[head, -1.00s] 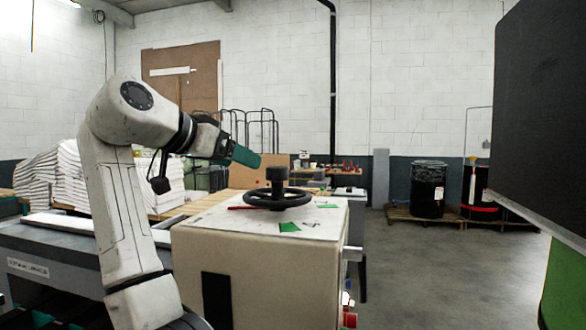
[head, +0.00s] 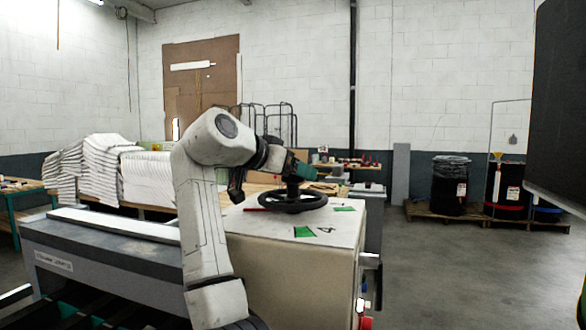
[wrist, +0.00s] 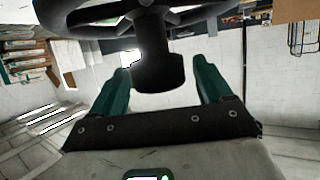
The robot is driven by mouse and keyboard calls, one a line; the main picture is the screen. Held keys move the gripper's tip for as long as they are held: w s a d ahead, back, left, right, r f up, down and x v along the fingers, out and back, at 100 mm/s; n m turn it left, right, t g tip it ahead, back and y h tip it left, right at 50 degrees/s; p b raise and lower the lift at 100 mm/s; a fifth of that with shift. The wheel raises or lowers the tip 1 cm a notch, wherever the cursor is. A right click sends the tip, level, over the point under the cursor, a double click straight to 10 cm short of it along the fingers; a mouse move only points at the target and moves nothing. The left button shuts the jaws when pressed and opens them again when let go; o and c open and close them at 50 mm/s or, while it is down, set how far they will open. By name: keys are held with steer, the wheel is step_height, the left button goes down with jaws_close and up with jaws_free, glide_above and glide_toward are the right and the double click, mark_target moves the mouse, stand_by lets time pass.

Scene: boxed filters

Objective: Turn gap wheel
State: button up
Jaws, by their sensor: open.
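The black gap wheel (head: 276,203) lies flat on top of the cream machine box, with an upright dark knob (head: 292,189) standing on it. My gripper (head: 303,169) is at the knob's upper part, in front of or around it in the head view. In the wrist view my two green fingers (wrist: 161,66) are open. The knob (wrist: 157,72) lies between them in the picture, with gaps on both sides, and the wheel rim (wrist: 85,24) crosses the top. I cannot tell how deep the knob sits between the fingers.
The cream box (head: 290,263) has green patches (head: 305,231) and a red stick on its top. A grey bench (head: 105,245) stands left. A dark panel (head: 562,105) hangs at the right. Black drums (head: 449,185) stand on a pallet at the back right, with open floor before them.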

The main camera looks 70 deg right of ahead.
steer(key=shift+d, duration=0.1)
steer(key=shift+c, duration=0.4)
steer(key=c, duration=1.3)
